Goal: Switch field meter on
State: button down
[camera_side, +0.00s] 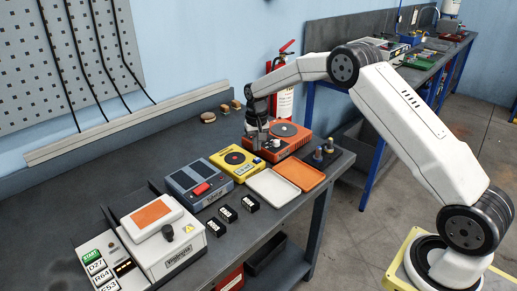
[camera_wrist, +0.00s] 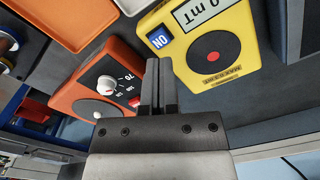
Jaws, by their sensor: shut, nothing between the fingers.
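The yellow meter (camera_side: 228,172) stands in the row of devices on the bench, with a red-centred black dial on top. In the wrist view the yellow meter (camera_wrist: 245,72) shows a display ending in "0 mT". A small blue patch (camera_wrist: 160,39) with white letters, reading like NO or ON turned round, is at its left corner. My gripper (camera_wrist: 159,62) is shut and empty, its fingertips over the gap between the meter and an orange device, just below the blue patch in the picture. In the side view my gripper (camera_side: 258,140) hangs by the orange device.
The orange device (camera_wrist: 112,75) has a white knob close to my fingers; it also shows in the side view (camera_side: 296,146). A white tray (camera_side: 262,197) and an orange tray (camera_side: 312,180) lie in front. A blue-grey device (camera_side: 183,180) stands left of the meter.

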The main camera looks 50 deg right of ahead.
jog(key=shift+r, duration=1.1)
jog(key=shift+s+a, duration=0.1)
jog(key=shift+s+a+r, duration=0.3)
jog(key=shift+s, duration=0.1)
jog(key=s+a+r+n+t, duration=0.1)
jog(key=s+a+n, duration=0.2)
jog(key=s, duration=1.1)
jog(key=s+a+r+n+t, duration=0.1)
jog(key=s+a+n, duration=0.2)
jog(key=s, duration=1.1)
jog(key=a, duration=0.3)
jog(key=shift+a+t, duration=0.3)
jog(key=shift+a, duration=0.05)
